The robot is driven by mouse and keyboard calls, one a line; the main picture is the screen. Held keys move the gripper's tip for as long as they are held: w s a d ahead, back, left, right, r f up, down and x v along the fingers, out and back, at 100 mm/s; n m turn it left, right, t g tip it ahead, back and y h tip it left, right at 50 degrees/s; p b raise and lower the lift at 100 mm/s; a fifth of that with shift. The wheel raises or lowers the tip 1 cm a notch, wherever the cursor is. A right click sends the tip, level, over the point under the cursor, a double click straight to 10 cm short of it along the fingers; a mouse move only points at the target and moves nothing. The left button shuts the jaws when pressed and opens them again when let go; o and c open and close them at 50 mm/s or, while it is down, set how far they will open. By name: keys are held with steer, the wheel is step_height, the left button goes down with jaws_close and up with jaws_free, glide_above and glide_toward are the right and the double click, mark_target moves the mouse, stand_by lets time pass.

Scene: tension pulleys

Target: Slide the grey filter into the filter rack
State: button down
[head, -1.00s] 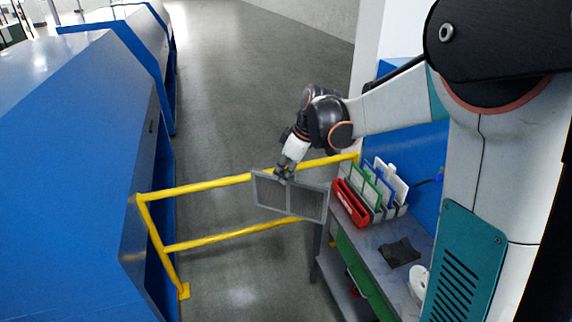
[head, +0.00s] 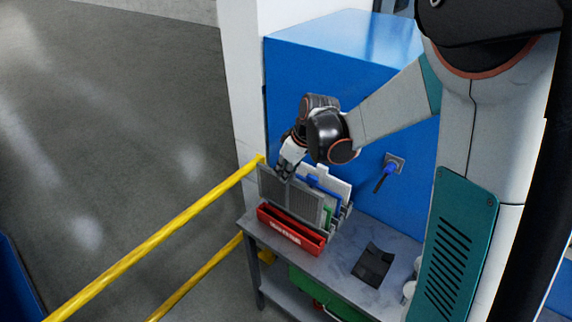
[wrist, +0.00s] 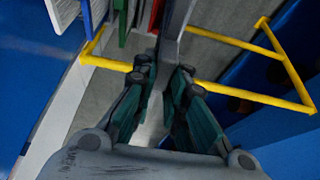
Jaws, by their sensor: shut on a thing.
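The grey filter (head: 302,207) is a framed mesh panel, upright above the red-fronted end of the filter rack (head: 343,213). My gripper (head: 284,175) is shut on its top edge. In the wrist view my gripper (wrist: 168,75) has its teal fingers on both sides of the grey filter (wrist: 172,35). The rack holds a blue-framed filter (head: 322,184), a white filter (head: 334,180) and a green one (head: 328,213), partly hidden behind the grey filter. The filter's lower edge lies close to the red part (head: 290,235); I cannot tell whether it is inside a slot.
The rack stands on a grey workbench (head: 335,258) with a dark item (head: 373,264) on it. A yellow railing (head: 150,245) runs along the left. Open floor lies beyond it.

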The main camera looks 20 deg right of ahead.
mark_target(286, 193)
steer(key=shift+w+d+f, duration=0.2)
steer(key=shift+w+d, duration=0.05)
steer(key=shift+f+b, duration=1.85)
steer(key=shift+f, duration=0.85)
steer(key=shift+s+f+b, duration=0.1)
steer(key=shift+f+b, duration=0.15)
steer(key=shift+b, duration=0.35)
steer(key=shift+f, duration=0.2)
steer(key=shift+f+b, duration=1.55)
steer(key=shift+b, duration=0.05)
steer(key=shift+f, duration=0.15)
